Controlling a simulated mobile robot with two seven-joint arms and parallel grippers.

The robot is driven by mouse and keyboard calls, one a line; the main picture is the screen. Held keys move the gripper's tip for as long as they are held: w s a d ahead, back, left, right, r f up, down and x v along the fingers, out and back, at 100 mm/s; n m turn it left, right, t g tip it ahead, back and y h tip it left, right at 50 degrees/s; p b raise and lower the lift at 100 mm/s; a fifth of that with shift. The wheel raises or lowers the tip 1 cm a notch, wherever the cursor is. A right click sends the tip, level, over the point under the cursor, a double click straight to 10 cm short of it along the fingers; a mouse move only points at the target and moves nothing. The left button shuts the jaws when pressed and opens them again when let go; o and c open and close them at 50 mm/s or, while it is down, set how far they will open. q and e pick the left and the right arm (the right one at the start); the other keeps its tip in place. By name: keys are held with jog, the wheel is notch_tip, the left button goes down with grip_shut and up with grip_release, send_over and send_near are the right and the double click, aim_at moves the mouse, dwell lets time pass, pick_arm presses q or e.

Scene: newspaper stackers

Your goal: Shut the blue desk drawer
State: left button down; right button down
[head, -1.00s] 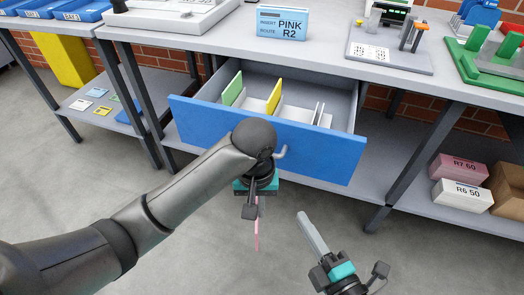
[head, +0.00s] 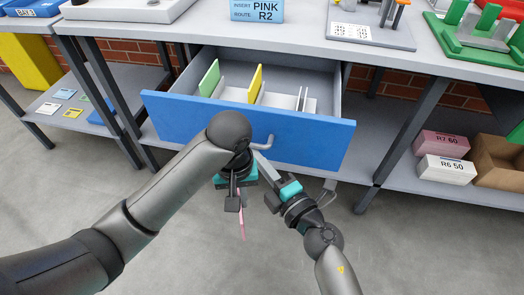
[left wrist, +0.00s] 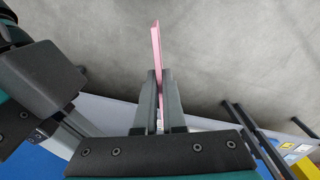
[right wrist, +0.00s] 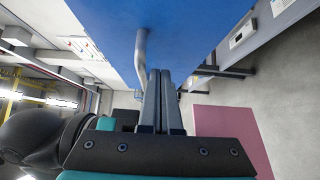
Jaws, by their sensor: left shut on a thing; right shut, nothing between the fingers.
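The blue desk drawer (head: 310,142) is pulled out under the desk, its front panel facing me. Its grey bar handle (head: 266,144) sticks out of the panel and also shows in the right wrist view (right wrist: 141,60). My right gripper (head: 264,164) is shut and empty, its fingertips close to the handle and drawer front. I cannot tell if they touch. My left gripper (head: 241,205) is shut on a thin pink card (left wrist: 156,50), held in front of the drawer. My left arm hides part of the panel's lower edge.
Inside the drawer stand a green divider (head: 209,78), a yellow divider (head: 255,83) and white ones. The desk top (head: 300,32) overhangs it. Table legs flank the drawer. Boxes (head: 446,169) sit on the lower shelf at right. The floor in front is clear.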

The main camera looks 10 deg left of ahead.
pick_arm(q)
jog(key=shift+f, duration=0.25)
pick_arm(e)
jog(key=shift+w+d, duration=0.1)
jog(key=shift+w, duration=1.15)
jog(key=shift+w, duration=0.1)
